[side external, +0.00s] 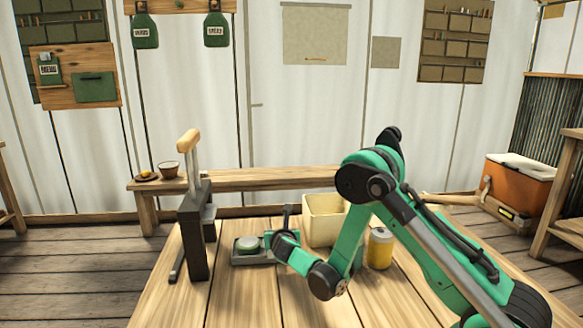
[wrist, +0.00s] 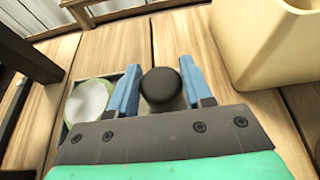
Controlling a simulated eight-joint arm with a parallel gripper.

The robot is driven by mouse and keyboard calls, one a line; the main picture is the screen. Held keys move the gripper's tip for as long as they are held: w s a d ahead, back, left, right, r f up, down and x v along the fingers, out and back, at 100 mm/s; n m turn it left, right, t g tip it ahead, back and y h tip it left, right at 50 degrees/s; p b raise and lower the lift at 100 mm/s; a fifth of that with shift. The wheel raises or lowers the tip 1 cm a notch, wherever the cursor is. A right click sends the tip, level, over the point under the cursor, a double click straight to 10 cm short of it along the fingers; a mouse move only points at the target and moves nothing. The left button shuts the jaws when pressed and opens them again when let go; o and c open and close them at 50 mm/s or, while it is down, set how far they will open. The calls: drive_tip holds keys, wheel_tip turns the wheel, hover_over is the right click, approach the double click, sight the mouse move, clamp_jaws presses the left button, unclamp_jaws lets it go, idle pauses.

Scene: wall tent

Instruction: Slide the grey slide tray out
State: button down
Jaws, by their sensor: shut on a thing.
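The grey slide tray (side external: 250,261) lies low on the wooden table, with a round pale green item (side external: 247,244) in it. In the wrist view the green-rimmed item (wrist: 88,100) is left of my fingers, inside the tray's dark edge. A dark upright post (side external: 287,216) stands at the tray's right end; its round black top (wrist: 161,86) shows between my blue fingers. My gripper (side external: 278,240) is low beside the tray, shut on the black-topped post. My gripper's arm hides the tray's right part in the side view.
A dark upright press-like stand (side external: 196,235) with a wooden-handled lever is just left of the tray. A cream bin (side external: 322,222) stands close behind on the right. A yellow can (side external: 380,250) is farther right. The front left of the table is clear.

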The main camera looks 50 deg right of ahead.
drive_tip(key=shift+c, duration=1.7)
unclamp_jaws()
drive_tip(key=shift+s, duration=0.1)
drive_tip(key=shift+r, duration=0.15)
wheel_tip(320, 180, up, 20)
drive_tip(key=s+a+f+m+g+y, duration=0.1)
drive_tip(key=s+a+f+m+y, duration=0.3)
drive_tip(key=s+a+m, duration=0.4)
drive_tip(key=s+a+f+m+g+y, duration=0.1)
drive_tip(key=s+a+f+m+y, duration=0.4)
drive_tip(key=m, duration=1.4)
drive_tip(key=s+a, duration=0.3)
drive_tip(key=a, duration=0.1)
drive_tip(key=shift+s+f+g+y, duration=0.2)
drive_tip(key=shift+s+g+y, duration=0.1)
drive_tip(key=shift+s, duration=0.1)
